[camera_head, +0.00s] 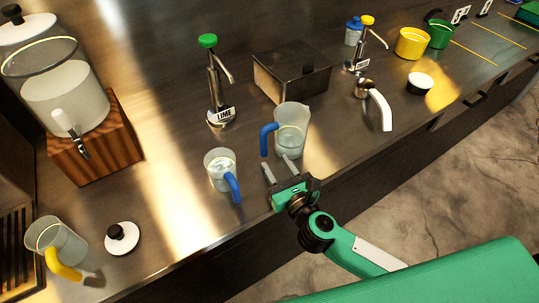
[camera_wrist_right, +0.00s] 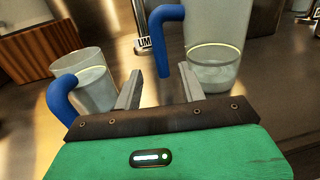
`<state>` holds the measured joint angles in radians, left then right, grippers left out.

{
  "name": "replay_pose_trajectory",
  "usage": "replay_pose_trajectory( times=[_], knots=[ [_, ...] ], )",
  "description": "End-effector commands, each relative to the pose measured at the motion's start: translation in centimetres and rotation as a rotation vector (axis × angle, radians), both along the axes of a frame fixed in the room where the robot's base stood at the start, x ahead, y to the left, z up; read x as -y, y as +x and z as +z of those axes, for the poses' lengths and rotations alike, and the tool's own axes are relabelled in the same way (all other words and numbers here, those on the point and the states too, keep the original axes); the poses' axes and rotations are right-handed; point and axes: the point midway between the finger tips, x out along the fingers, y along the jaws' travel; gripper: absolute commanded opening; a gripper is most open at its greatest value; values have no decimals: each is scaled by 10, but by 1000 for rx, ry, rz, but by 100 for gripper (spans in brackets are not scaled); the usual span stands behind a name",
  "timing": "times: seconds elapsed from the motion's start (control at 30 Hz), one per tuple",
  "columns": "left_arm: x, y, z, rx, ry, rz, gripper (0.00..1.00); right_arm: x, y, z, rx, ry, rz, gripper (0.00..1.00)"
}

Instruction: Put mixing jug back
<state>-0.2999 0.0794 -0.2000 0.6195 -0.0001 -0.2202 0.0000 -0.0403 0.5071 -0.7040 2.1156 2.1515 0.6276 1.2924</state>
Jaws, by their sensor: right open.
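A clear tall jug (camera_head: 292,139) with a blue handle and a spout stands upright on the steel counter, with a little clear liquid at its bottom. It shows large in the right wrist view (camera_wrist_right: 222,40). My right gripper (camera_head: 277,168) is open just in front of it. In the wrist view, the jug's blue handle (camera_wrist_right: 158,38) hangs down between the open fingertips (camera_wrist_right: 160,82), and I cannot tell whether they touch it. A smaller clear jug (camera_head: 218,160) with a blue handle, holding liquid, stands to the left. My left gripper is not in view.
A LIME pump (camera_head: 212,85), a steel lidded box (camera_head: 290,75) and a curved metal tap (camera_head: 378,105) stand behind and to the right. A drink dispenser (camera_head: 70,95) on a wooden block and a yellow-handled jug (camera_head: 55,240) are left. The counter's front edge runs beneath my right gripper.

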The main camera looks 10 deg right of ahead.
Motion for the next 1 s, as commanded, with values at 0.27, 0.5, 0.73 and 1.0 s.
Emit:
replay_pose_trajectory(
  times=[0.27,0.5,0.73,1.0],
  knots=[
    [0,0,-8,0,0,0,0,7,-31,0,0,0,-1,41],
    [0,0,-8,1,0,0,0,8,-35,0,0,-1,-1,41],
    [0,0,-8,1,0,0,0,8,-35,1,1,-1,-1,41],
    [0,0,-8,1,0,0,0,5,-36,6,31,-23,16,41]
  ],
)
